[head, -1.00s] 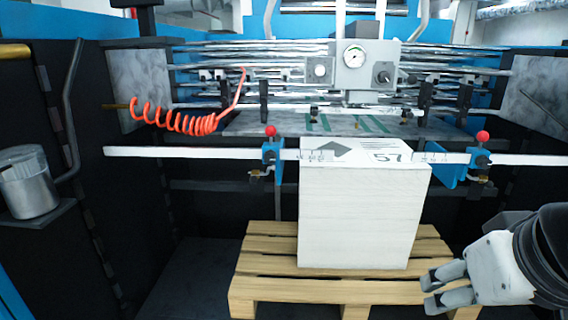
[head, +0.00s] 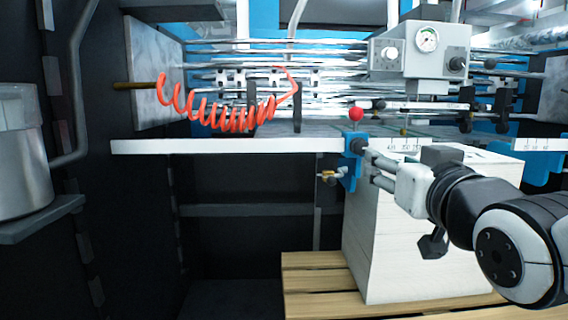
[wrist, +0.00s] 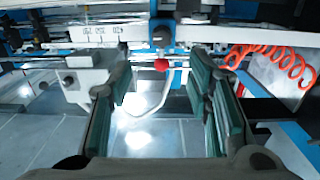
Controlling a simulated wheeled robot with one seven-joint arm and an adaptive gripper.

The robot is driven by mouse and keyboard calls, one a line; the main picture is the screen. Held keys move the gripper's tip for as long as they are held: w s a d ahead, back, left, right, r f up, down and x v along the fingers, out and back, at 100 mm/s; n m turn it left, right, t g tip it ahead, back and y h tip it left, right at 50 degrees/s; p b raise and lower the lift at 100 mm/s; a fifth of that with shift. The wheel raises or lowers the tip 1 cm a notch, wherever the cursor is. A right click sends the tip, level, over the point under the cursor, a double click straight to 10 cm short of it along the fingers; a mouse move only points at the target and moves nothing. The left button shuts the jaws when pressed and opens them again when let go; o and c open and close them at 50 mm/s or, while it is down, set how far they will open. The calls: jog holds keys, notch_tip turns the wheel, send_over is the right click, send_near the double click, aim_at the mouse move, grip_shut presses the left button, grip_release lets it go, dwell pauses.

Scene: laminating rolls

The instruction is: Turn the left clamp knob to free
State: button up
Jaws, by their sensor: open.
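The left clamp (head: 351,172) is a blue block on the white scale bar (head: 230,146), with a red ball (head: 355,114) standing above it. A dark round knob (head: 356,146) is on its face, and a small brass fitting (head: 327,177) sticks out lower left. My gripper (head: 372,167) is open and empty, fingers pointing at the clamp just to its right in the head view. In the wrist view the gripper (wrist: 158,75) frames the red ball (wrist: 161,65) and the clamp (wrist: 163,38) beyond its fingertips. Whether a finger touches the knob I cannot tell.
A white paper stack (head: 385,245) stands on a wooden pallet (head: 315,285) beneath my arm. A red coiled hose (head: 225,112) hangs behind the bar. A grey gauge box (head: 424,50) is at upper right. A metal can (head: 22,150) stands at left.

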jog(key=p, duration=0.7)
send_near(362, 146)
jog(key=w, duration=0.2)
jog(key=w+p, duration=0.1)
jog(key=p, duration=0.3)
jog(key=shift+w, duration=0.4)
jog(key=shift+w+f, duration=0.15)
jog(key=shift+w, duration=2.7)
grip_shut()
